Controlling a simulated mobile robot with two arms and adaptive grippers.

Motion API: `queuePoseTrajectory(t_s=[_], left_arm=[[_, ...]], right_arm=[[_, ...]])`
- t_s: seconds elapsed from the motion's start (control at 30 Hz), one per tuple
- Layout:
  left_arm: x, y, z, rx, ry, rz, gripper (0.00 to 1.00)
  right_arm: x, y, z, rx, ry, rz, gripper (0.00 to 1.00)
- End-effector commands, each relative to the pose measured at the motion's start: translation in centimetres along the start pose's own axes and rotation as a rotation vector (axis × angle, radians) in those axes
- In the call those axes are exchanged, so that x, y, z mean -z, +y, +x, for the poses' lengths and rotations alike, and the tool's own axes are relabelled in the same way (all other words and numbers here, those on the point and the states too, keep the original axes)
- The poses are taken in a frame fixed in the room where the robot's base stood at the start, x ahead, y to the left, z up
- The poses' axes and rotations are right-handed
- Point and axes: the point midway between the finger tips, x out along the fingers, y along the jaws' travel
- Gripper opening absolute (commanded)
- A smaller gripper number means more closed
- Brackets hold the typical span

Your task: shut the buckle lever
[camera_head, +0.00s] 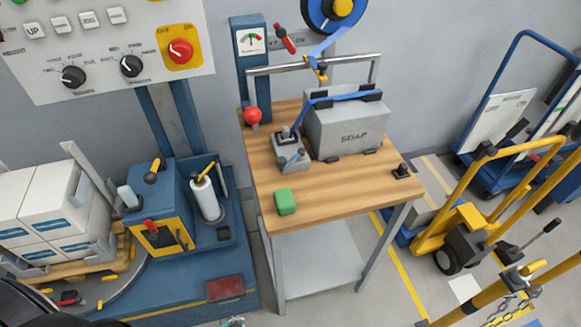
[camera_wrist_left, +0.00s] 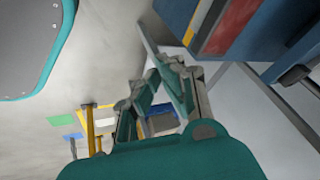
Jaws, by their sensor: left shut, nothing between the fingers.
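A small grey buckle unit (camera_head: 289,155) sits on the wooden table, left of the grey box marked SOAP (camera_head: 347,128). A short dark-tipped lever stands up at its top; I cannot tell its exact angle. A blue strap (camera_head: 335,98) runs from the buckle area over the top of the box. My left gripper shows in the left wrist view (camera_wrist_left: 158,78), its teal fingers converged and empty, far from the buckle. In the head view only a small teal bit of it may show at the bottom edge. My right gripper is not in view.
The wooden table (camera_head: 340,188) also carries a red ball knob (camera_head: 252,115), a green block (camera_head: 285,201) and a small black fitting (camera_head: 401,171). A metal frame arches behind the box. A blue machine (camera_head: 165,200) stands left; a yellow hand truck (camera_head: 465,215) stands right.

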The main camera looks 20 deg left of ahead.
Motion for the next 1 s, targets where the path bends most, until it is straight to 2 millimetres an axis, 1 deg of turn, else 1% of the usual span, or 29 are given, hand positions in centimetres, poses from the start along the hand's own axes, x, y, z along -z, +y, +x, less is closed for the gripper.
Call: queuePoseTrajectory(t_s=[0.03, 0.07, 0.1, 0.17, 0.2, 0.27, 0.3, 0.37, 0.4, 0.47, 0.5, 0.57, 0.6, 0.67, 0.7, 0.77, 0.9, 1.0], left_arm=[[3.3, -1.8, -1.4, 0.036, 0.062, 0.043, 0.00], [5.2, -2.8, -2.0, 0.060, 0.098, 0.073, 0.00], [7.7, -4.1, -3.1, 0.093, 0.144, 0.111, 0.00], [11.2, -6.1, -5.0, 0.146, 0.211, 0.167, 0.00], [13.6, -7.3, -6.5, 0.184, 0.254, 0.205, 0.00], [17.1, -9.2, -8.9, 0.244, 0.318, 0.258, 0.00], [19.2, -10.3, -10.7, 0.284, 0.357, 0.292, 0.00], [22.1, -11.9, -13.4, 0.345, 0.410, 0.341, 0.00], [23.8, -12.8, -15.2, 0.384, 0.443, 0.368, 0.00], [26.0, -14.1, -17.7, 0.440, 0.484, 0.406, 0.00], [27.3, -14.8, -19.4, 0.475, 0.510, 0.428, 0.00], [29.1, -15.8, -21.8, 0.524, 0.543, 0.458, 0.00], [30.2, -16.4, -23.5, 0.558, 0.566, 0.478, 0.00], [32.1, -17.0, -26.1, 0.617, 0.614, 0.532, 0.00], [33.2, -16.9, -27.2, 0.652, 0.656, 0.596, 0.00], [34.1, -16.3, -27.7, 0.680, 0.705, 0.683, 0.00], [35.8, -14.3, -28.5, 0.718, 0.814, 0.870, 0.00], [36.4, -12.8, -28.9, 0.730, 0.877, 0.984, 0.00]], right_arm=[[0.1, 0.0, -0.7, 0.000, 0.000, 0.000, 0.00], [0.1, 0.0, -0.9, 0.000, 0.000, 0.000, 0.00], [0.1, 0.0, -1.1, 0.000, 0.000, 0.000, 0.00], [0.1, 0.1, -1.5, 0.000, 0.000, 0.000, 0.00], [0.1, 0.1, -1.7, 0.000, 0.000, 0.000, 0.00], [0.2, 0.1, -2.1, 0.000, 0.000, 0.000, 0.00], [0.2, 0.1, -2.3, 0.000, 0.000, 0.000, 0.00], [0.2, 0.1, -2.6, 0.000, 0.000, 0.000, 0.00], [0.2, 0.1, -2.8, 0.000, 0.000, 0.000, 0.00], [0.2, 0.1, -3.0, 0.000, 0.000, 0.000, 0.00], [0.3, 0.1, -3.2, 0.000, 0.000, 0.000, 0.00], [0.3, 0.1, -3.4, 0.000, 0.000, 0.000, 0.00], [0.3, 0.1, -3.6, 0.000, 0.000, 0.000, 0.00], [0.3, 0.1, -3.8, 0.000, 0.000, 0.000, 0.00], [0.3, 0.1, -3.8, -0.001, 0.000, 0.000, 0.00], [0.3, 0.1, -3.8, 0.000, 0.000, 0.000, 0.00], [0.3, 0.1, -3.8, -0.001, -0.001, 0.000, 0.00], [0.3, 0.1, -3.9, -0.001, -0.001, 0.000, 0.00]])
